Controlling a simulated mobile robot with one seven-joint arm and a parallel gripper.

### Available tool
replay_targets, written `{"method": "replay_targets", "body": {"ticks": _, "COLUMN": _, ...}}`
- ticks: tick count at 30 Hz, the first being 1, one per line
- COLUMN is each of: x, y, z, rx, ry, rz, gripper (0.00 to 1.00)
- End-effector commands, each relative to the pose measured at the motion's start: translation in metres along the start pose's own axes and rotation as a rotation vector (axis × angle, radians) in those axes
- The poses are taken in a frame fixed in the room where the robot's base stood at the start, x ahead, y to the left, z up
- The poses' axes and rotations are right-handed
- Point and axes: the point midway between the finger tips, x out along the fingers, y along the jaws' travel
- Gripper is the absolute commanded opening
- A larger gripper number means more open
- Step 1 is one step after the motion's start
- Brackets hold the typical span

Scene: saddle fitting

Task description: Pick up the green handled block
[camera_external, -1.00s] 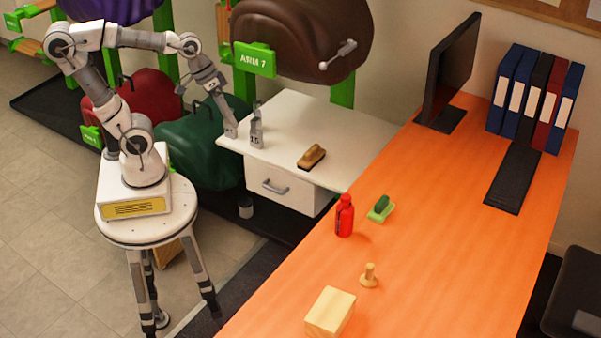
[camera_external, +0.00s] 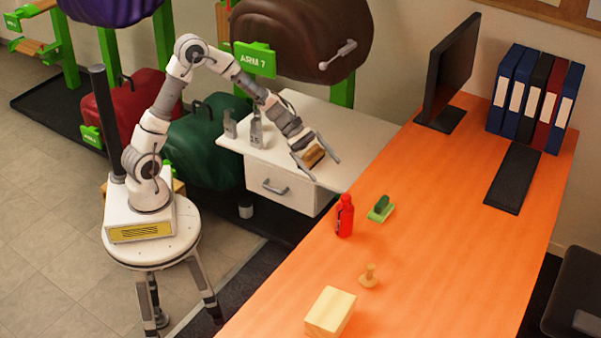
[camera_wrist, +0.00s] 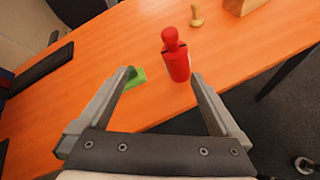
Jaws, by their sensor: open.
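The green handled block (camera_external: 381,208) sits on the orange table, right of the red bottle (camera_external: 345,216). It has a light green base and a darker green handle. In the wrist view the block (camera_wrist: 138,77) is partly hidden behind the left finger, and the red bottle (camera_wrist: 176,58) stands upright between the fingers. My gripper (camera_external: 322,169) is open and empty, held over the white cabinet's right edge, apart from the block. It also shows open in the wrist view (camera_wrist: 163,85).
A wooden brush (camera_external: 313,156) on the white cabinet (camera_external: 345,150) is partly hidden by my gripper. A wooden stamp-like piece (camera_external: 369,276) and a wooden block (camera_external: 330,312) stand nearer on the table (camera_external: 440,250). A monitor, keyboard and binders are at the back. The table's middle is clear.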

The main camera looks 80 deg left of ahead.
Motion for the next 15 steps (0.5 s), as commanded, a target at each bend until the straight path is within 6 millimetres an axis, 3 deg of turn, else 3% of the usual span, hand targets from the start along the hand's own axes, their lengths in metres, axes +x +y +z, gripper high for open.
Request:
{"method": "replay_targets", "body": {"ticks": 1, "x": 0.010, "y": 0.007, "z": -0.025, "rx": -0.093, "ry": -0.028, "rz": 0.040, "gripper": 1.00}}
{"method": "replay_targets", "body": {"ticks": 6, "x": 0.024, "y": 0.033, "z": -0.073, "rx": -0.343, "ry": -0.106, "rz": 0.159, "gripper": 1.00}}
{"method": "replay_targets", "body": {"ticks": 10, "x": 0.028, "y": 0.045, "z": -0.097, "rx": -0.457, "ry": -0.143, "rz": 0.217, "gripper": 1.00}}
{"method": "replay_targets", "body": {"ticks": 15, "x": 0.036, "y": 0.051, "z": -0.106, "rx": -0.505, "ry": -0.160, "rz": 0.241, "gripper": 1.00}}
